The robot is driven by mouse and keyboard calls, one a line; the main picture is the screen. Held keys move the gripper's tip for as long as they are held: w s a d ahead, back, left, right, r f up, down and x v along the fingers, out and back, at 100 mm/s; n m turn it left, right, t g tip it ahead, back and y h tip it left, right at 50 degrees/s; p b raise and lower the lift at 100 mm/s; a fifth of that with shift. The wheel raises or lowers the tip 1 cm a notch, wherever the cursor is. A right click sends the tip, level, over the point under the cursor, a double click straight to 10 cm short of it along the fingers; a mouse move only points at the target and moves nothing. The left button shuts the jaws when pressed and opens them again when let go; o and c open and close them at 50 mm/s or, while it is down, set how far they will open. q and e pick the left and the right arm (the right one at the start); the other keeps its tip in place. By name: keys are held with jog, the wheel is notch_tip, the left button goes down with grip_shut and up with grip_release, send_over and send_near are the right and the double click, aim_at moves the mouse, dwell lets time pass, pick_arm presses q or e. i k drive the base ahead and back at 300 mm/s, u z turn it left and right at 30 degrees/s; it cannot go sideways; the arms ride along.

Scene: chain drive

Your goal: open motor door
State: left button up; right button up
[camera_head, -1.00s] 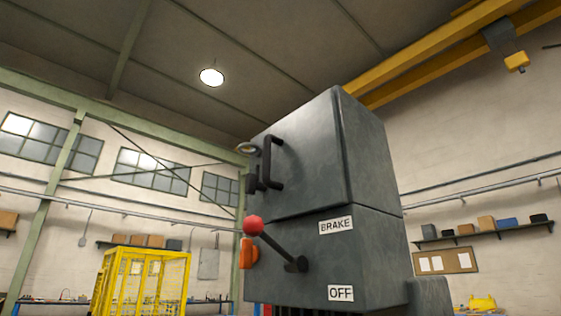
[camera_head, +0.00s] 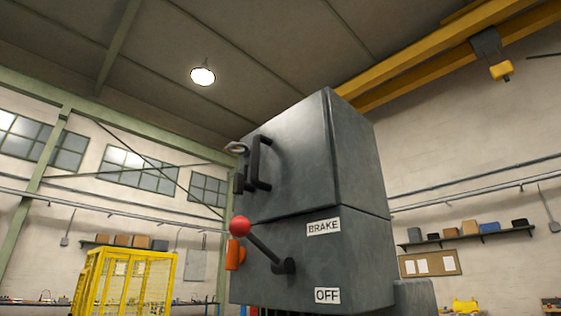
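The motor cabinet is a dark grey metal box in the head view, with an upper door (camera_head: 294,160) and a lower panel (camera_head: 340,262). The upper door looks closed, with only a thin seam between it and the lower part. A black bar handle (camera_head: 258,163) stands on the door's left side, with a metal ring (camera_head: 236,148) and a dark latch piece (camera_head: 240,182) beside it. Neither gripper is in view.
An orange part (camera_head: 235,256) sits at the cabinet's left edge below the red ball. A yellow cage (camera_head: 125,282) stands at the lower left. A shelf with boxes (camera_head: 467,237) is on the right wall. A yellow crane beam (camera_head: 440,60) runs overhead.

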aim_at(292, 167)
jog(key=k, duration=1.3)
jog(key=z, duration=0.2)
jog(key=i, duration=0.75)
